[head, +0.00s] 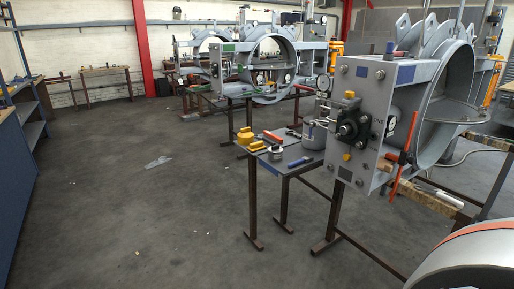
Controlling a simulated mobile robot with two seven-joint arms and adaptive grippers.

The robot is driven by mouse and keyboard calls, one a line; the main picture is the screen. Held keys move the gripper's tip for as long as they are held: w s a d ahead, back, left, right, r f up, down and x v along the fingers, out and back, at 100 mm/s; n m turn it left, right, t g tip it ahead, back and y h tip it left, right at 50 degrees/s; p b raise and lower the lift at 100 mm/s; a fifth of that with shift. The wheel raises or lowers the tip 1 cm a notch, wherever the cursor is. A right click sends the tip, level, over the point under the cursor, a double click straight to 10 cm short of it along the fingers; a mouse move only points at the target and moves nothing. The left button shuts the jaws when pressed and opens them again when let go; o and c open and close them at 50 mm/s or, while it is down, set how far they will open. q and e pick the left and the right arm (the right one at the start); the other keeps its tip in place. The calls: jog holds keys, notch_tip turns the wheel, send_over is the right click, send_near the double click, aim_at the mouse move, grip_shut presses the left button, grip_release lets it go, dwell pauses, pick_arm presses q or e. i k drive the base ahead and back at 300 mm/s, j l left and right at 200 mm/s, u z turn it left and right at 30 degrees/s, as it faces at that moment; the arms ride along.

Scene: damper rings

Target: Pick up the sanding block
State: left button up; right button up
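I cannot pick out the sanding block with certainty. A small grey table (293,158) at centre right holds several small items. Among them are a yellow object (246,136), a red-handled tool (272,136), a grey round container (313,135) and a small grey roll-like piece (275,153). A small brown block (385,167) sits low at the near damper ring; its kind is too small to tell. Neither my left nor my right gripper is in view.
The large grey damper ring (445,90) stands on brown legs right of the small table. A curved grey piece with an orange band (480,258) fills the lower right corner. Blue shelving (32,130) stands at the left. The middle floor is open, with a clear scrap (158,162) on it.

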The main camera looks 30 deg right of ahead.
aim_at(255, 147)
jog(key=z, duration=1.3)
jog(key=i+j+z, duration=0.15)
jog(key=z, duration=0.55)
jog(key=i+j+z, duration=0.2)
jog(key=j+z, duration=0.2)
jog(key=j, duration=0.15)
jog(key=i+j+z, duration=0.15)
jog(key=j, duration=0.15)
jog(key=i+j+z, duration=0.15)
jog(key=j, duration=0.35)
jog(key=j+z, duration=0.1)
jog(key=j, duration=0.4)
jog(key=i+j, duration=0.1)
jog(key=j, duration=0.55)
jog(key=i+j+z, duration=0.1)
jog(key=j, duration=1.2)
jog(key=i+z, duration=0.05)
